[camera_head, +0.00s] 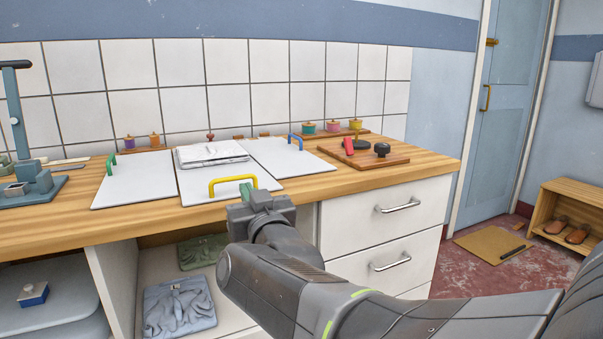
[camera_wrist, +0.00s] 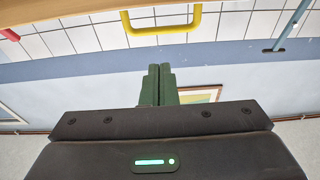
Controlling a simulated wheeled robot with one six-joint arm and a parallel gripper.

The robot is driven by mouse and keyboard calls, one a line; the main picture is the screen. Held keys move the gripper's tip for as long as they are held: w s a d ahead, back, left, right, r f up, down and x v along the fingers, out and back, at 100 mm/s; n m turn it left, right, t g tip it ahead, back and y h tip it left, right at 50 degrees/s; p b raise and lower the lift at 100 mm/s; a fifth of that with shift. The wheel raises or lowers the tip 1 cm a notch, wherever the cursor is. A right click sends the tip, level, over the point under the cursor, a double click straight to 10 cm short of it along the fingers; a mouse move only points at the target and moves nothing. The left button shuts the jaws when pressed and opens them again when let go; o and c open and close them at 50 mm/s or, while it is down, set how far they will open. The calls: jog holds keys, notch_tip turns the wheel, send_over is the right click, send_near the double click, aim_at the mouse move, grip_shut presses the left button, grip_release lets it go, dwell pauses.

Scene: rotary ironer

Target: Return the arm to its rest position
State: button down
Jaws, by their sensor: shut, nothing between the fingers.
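My gripper (camera_head: 247,191) is in front of the counter's front edge in the head view, just below the yellow handle (camera_head: 232,183) of the middle white board. Its green fingers (camera_wrist: 158,84) are shut with nothing between them in the wrist view. The yellow handle also shows in the wrist view (camera_wrist: 160,27), apart from the fingertips. My arm reaches in from the lower right of the head view, bent at the elbow. The wrist view looks toward the tiled wall and appears upside down.
The wooden counter (camera_head: 60,233) holds three white boards, a folded white cloth (camera_head: 211,153) and a small wooden board (camera_head: 385,161) with a red item. Drawers (camera_head: 392,205) stand below at right. An open shelf holds folded cloths (camera_head: 178,305). Floor at right (camera_head: 470,275) is mostly clear.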

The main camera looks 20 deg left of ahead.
aim_at(239, 179)
jog(key=shift+s+d+f, duration=0.45)
jog(key=shift+s+d, duration=0.05)
jog(key=shift+s, duration=0.1)
jog(key=w+a+r, duration=0.1)
jog(key=w+a, duration=0.1)
jog(key=w+a+r, duration=0.2)
jog(key=w+a+r+b, duration=0.1)
jog(key=w, duration=0.1)
jog(key=shift+w+a+r, duration=0.4)
notch_tip(239, 179, down, 2)
jog(key=shift+w+f+b, duration=0.1)
jog(key=shift+f+b, duration=0.15)
jog(key=shift+b, duration=0.35)
jog(key=shift+w+a+f, duration=0.1)
jog(key=shift+a+f, duration=0.05)
jog(key=shift+f, duration=0.35)
jog(key=shift+f, duration=0.1)
